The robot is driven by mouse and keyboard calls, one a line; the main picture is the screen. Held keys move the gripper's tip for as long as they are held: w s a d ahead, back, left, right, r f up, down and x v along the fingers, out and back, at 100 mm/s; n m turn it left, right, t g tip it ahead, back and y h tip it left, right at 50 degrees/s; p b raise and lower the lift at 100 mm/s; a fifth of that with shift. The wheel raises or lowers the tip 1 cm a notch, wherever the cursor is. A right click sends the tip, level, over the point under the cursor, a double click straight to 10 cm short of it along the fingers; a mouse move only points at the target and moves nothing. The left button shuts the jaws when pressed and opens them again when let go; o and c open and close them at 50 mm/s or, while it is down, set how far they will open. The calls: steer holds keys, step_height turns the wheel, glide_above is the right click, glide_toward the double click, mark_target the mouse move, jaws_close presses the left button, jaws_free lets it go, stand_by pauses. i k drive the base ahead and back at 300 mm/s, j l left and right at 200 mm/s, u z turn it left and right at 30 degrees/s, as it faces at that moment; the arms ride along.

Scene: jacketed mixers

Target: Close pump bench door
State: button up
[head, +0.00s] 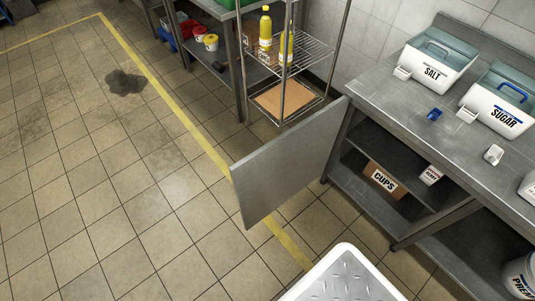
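The pump bench door (282,163) is a flat grey panel. It stands wide open, swung out from the left end of the steel bench (385,90) over the tiled floor. Its hinged edge is by the bench's left front corner, and its free edge points left and toward me. The bench's lower opening is uncovered there, with a box marked CUPS (385,181) and a smaller white box (430,174) on its shelf. My gripper is not in view. No handle can be made out on the door.
A wire rack (298,54) with yellow bottles stands behind the door, near the wall. Salt (437,65) and sugar (497,106) bins sit on the bench. A white bucket (519,273) is at lower right. Open floor lies left of the door, with a dark stain (125,82).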

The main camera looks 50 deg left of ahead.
mark_target(266, 178)
steer(key=k+j, duration=0.1)
steer(key=j, duration=0.35)
steer(key=k+j, duration=0.1)
steer(key=j, duration=0.4)
steer(key=k+j, duration=0.1)
steer(key=j, duration=0.35)
steer(key=k+j, duration=0.1)
steer(key=j, duration=0.85)
steer(key=k+j, duration=0.15)
steer(key=j, duration=0.3)
steer(key=k+j, duration=0.1)
steer(key=j, duration=0.4)
steer(key=k+j, duration=0.15)
steer(key=k, duration=0.2)
